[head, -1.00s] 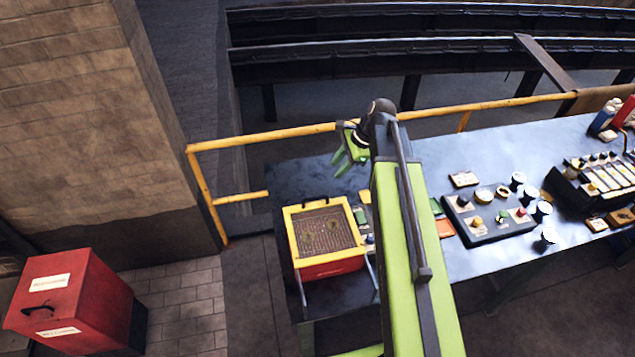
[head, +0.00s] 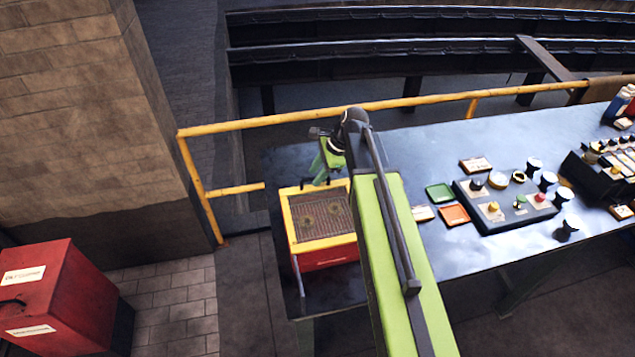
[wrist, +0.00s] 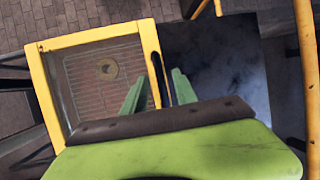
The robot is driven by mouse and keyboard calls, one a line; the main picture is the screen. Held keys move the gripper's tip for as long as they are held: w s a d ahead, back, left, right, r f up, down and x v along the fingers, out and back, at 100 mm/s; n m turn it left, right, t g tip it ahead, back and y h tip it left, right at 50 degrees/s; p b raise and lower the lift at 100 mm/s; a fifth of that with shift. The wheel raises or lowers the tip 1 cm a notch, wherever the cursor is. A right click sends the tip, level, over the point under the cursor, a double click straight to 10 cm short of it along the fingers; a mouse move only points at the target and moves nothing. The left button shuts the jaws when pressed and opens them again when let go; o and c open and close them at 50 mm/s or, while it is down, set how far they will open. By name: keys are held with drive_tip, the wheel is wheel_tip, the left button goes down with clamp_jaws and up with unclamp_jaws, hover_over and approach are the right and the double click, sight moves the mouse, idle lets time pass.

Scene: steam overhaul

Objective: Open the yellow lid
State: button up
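The yellow lid (head: 288,224) is a yellow frame around a see-through panel with a grid beneath. It lies flat and closed on a red box (head: 330,257) at the near left end of the table. Its dark bar handle is on the far edge and shows in the wrist view (wrist: 157,78). My gripper (head: 319,172) is at that far edge, pointing down. In the wrist view the green fingers (wrist: 158,82) are apart, with the handle appearing between them. I cannot tell whether they touch it.
A yellow railing (head: 290,118) runs behind the table (head: 410,150). Right of my arm are green and orange cards (head: 455,214) and a control panel with knobs (head: 500,208). A red bin (head: 65,290) stands on the floor at the left.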

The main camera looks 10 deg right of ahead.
drive_tip(key=shift+f, duration=0.1)
drive_tip(key=shift+c, duration=0.2)
clamp_jaws()
idle(1.3)
